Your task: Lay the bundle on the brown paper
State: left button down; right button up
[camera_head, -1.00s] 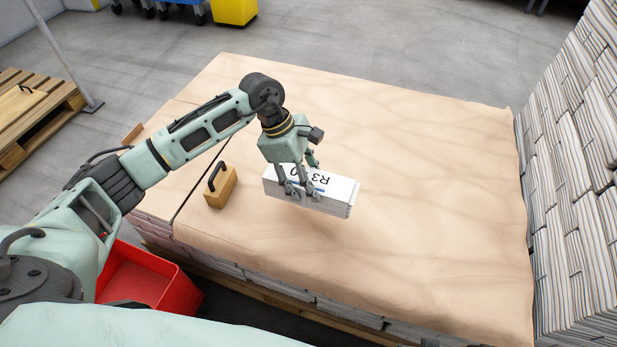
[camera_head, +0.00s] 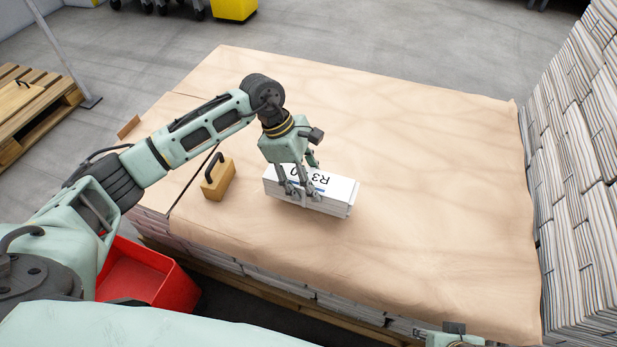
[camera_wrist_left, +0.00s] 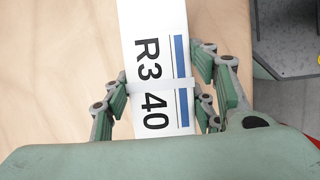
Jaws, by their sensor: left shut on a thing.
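The bundle (camera_head: 336,194) is a white block with a label reading "R3 40", a blue stripe and a pale strap. My left gripper (camera_head: 303,194) is shut on it, with fingers on both long sides; the left wrist view also shows the bundle (camera_wrist_left: 152,30) between the fingers. It is roughly level, over the middle of the brown paper (camera_head: 420,220). Its shadow lies close under it; I cannot tell whether it touches the paper. A small part of my right gripper (camera_head: 455,338) shows at the bottom edge, its fingers hidden.
A wooden block with a black handle (camera_head: 217,180) stands on the paper left of the bundle. A tall newspaper stack (camera_head: 585,180) rises along the right edge. A red bin (camera_head: 150,278) stands at lower left. The paper right of and behind the bundle is clear.

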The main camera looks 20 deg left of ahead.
pick_arm(q)
jog(key=shift+f+b, duration=0.6)
jog(key=shift+f, duration=0.35)
pick_arm(e)
jog(key=v, duration=0.6)
jog(key=shift+r, duration=0.4)
jog(key=shift+w+d, duration=0.1)
pick_arm(q)
jog(key=shift+f+b, duration=0.55)
jog(key=shift+b, duration=0.15)
pick_arm(e)
jog(key=shift+f, duration=0.5)
